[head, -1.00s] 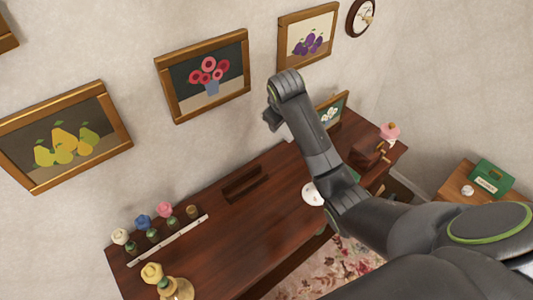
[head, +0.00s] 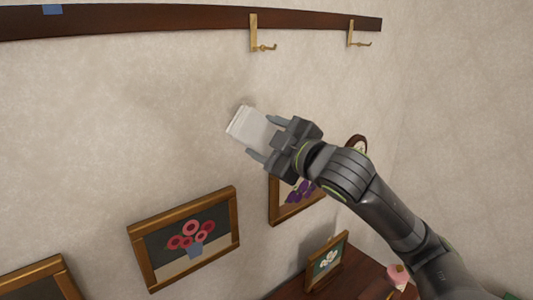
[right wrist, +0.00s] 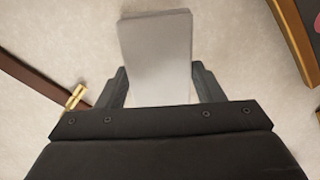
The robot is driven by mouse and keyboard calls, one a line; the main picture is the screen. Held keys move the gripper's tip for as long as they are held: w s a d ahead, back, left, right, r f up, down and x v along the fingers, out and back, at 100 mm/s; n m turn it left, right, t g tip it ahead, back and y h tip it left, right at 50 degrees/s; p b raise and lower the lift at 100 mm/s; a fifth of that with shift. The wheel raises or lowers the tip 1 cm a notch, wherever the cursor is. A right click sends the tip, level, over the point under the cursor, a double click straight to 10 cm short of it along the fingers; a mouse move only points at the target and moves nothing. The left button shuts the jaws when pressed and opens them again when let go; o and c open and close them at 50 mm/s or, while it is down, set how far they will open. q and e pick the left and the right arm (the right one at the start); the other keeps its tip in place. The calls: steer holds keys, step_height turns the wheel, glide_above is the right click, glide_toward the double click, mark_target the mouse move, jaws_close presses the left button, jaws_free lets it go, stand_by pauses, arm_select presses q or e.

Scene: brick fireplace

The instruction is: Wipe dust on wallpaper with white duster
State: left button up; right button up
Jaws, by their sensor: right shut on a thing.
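My right gripper (head: 262,138) is shut on the white duster (head: 247,125), a pale flat block sticking out past the fingertips toward the wallpaper (head: 120,120). The duster also shows between the fingers in the right wrist view (right wrist: 158,55). It is held close to the wall above the pictures; whether it touches the wall I cannot tell. A faint darker, greyish patch shows on the wallpaper around and above the duster. My left gripper is not in view.
A dark wooden rail (head: 180,20) with brass hooks (head: 257,35) runs along the wall above. Below hang the framed flower picture (head: 140,262) and a plum picture (head: 274,208), partly behind my arm. A small framed picture (head: 312,282) stands on the dark table (head: 362,280). Wall to the left is clear.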

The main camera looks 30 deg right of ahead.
steer(key=shift+w+a+r, duration=0.15)
steer(key=shift+a+r, duration=0.05)
steer(key=shift+r, duration=0.1)
steer(key=shift+w+a+r, duration=0.1)
steer(key=shift+w+a, duration=0.1)
steer(key=shift+w, duration=0.35)
steer(key=shift+w+a+b, duration=0.15)
steer(key=shift+w+b, duration=0.15)
steer(key=shift+w, duration=0.75)
steer(key=shift+w+a+b, duration=0.1)
steer(key=shift+w+b, duration=0.2)
steer(key=shift+w, duration=0.7)
steer(key=shift+w+a, duration=0.15)
steer(key=shift+w, duration=0.85)
